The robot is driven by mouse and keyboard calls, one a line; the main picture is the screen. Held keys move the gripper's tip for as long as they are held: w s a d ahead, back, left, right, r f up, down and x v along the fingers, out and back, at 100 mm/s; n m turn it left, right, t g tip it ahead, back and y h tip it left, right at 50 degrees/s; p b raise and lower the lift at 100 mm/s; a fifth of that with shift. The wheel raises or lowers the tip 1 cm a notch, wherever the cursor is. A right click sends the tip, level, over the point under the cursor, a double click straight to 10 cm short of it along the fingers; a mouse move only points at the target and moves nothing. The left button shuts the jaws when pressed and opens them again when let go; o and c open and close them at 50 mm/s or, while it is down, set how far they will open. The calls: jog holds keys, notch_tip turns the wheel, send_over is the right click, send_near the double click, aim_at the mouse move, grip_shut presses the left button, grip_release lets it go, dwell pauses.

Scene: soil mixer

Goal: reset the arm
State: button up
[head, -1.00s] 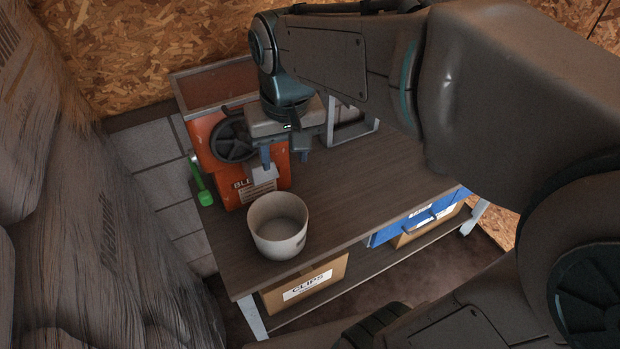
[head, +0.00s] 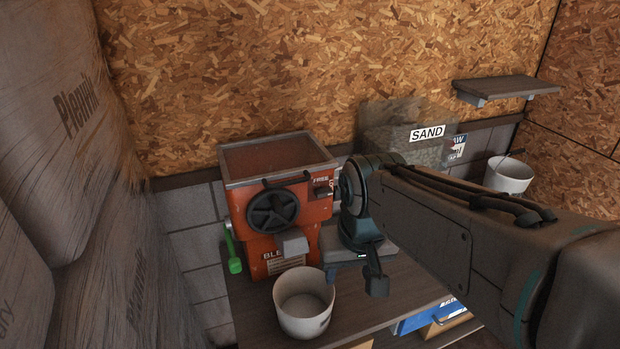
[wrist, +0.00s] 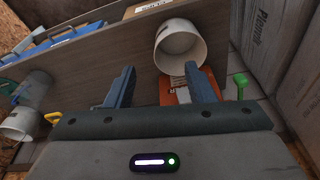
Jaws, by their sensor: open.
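My gripper (head: 354,280) hangs over the workbench, just right of the orange soil mixer (head: 318,207) and beyond the white pot's right side. Its fingers are apart with nothing between them, as the wrist view (wrist: 160,70) shows. The white pot (head: 304,318) stands upright and looks empty, on the bench below the mixer's grey spout (head: 292,242). The pot also shows past the fingertips in the wrist view (wrist: 190,60), apart from them. The mixer has a black wheel (head: 272,209), an open top hopper and a green handle (head: 234,265) on its left.
The bench (head: 350,315) has bare wood around the pot. A clear container labelled SAND (head: 400,145) and another white pot (head: 509,175) stand at the back right. A wall shelf (head: 505,87) is above. Stacked bags (head: 60,150) line the left.

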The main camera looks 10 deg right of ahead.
jog(key=s+d+f, duration=0.3)
jog(key=s, duration=0.1)
jog(key=shift+f+t, duration=0.2)
jog(key=shift+t, duration=0.1)
